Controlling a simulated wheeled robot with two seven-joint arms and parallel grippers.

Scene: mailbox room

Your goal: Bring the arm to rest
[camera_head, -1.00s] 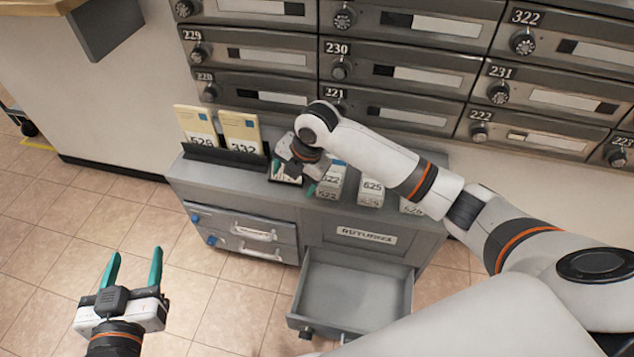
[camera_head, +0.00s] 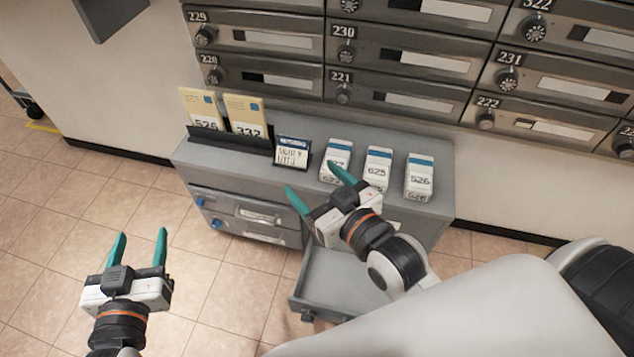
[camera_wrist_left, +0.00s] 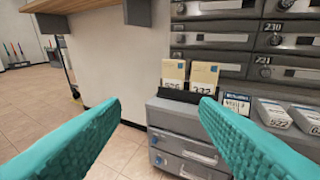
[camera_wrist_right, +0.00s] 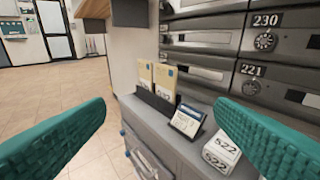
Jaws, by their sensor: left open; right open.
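My right gripper (camera_head: 318,192) is open and empty, above the open drawer and in front of the cabinet's front edge. Its teal fingers point toward the cabinet and mailboxes. My left gripper (camera_head: 139,252) is open and empty, over bare tiled floor at the lower left. In the left wrist view its fingers frame the wall and cabinet with nothing between them. In the right wrist view the fingers are apart, with a small sign (camera_wrist_right: 187,120) and a white box (camera_wrist_right: 221,150) beyond them.
A grey cabinet (camera_head: 235,165) holds cream envelopes (camera_head: 245,115) in a black holder, the small sign (camera_head: 292,151) and three white boxes (camera_head: 377,166). Its lower drawer (camera_head: 340,283) is open and looks empty. Mailboxes (camera_head: 400,60) line the wall behind. The floor at left is clear.

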